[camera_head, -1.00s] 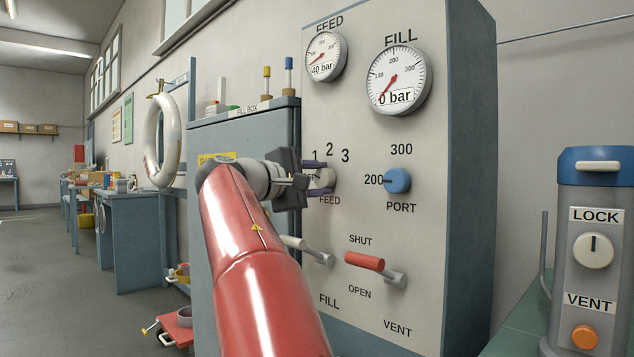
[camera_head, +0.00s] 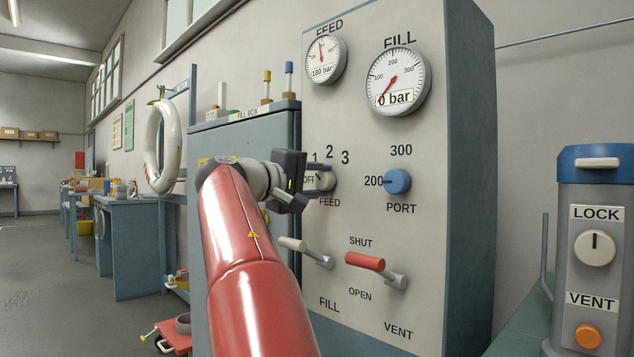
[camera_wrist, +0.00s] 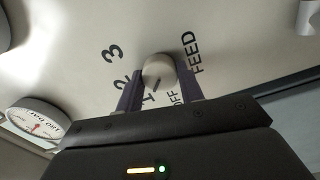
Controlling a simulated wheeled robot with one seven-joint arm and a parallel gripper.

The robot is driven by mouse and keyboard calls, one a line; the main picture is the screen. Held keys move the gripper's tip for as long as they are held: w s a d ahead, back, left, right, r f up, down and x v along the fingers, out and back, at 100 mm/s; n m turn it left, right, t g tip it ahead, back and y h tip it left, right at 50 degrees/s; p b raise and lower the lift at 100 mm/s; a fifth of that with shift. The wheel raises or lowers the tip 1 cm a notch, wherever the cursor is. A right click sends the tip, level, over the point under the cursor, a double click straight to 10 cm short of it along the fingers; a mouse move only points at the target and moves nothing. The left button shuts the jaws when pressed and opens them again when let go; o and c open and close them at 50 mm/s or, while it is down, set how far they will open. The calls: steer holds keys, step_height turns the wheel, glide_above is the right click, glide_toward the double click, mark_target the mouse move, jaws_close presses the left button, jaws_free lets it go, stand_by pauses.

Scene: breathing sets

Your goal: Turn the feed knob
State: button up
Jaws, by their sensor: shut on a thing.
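The feed knob (camera_head: 327,180) is a pale round knob on the grey panel, with OFF, 1, 2 and 3 around it. It also shows in the wrist view (camera_wrist: 159,68), where its dark mark points towards 1. My gripper (camera_head: 318,181) is shut on the knob, with one dark finger on each side of it in the wrist view (camera_wrist: 160,82). The FEED gauge (camera_head: 322,59) reads 180 bar. The FILL gauge (camera_head: 397,82) reads 0 bar.
The blue port knob (camera_head: 397,181) is right of the feed knob and points to 200. The white-handled FILL lever (camera_head: 306,252) and red-handled VENT lever (camera_head: 378,268) are below. A blue-topped cylinder (camera_head: 594,250) stands at right. Open floor lies at left.

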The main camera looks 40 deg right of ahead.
steer(key=o, duration=1)
steer(key=a, duration=0.7)
steer(key=shift+s+a+b, duration=0.3)
steer(key=shift+a, duration=0.1)
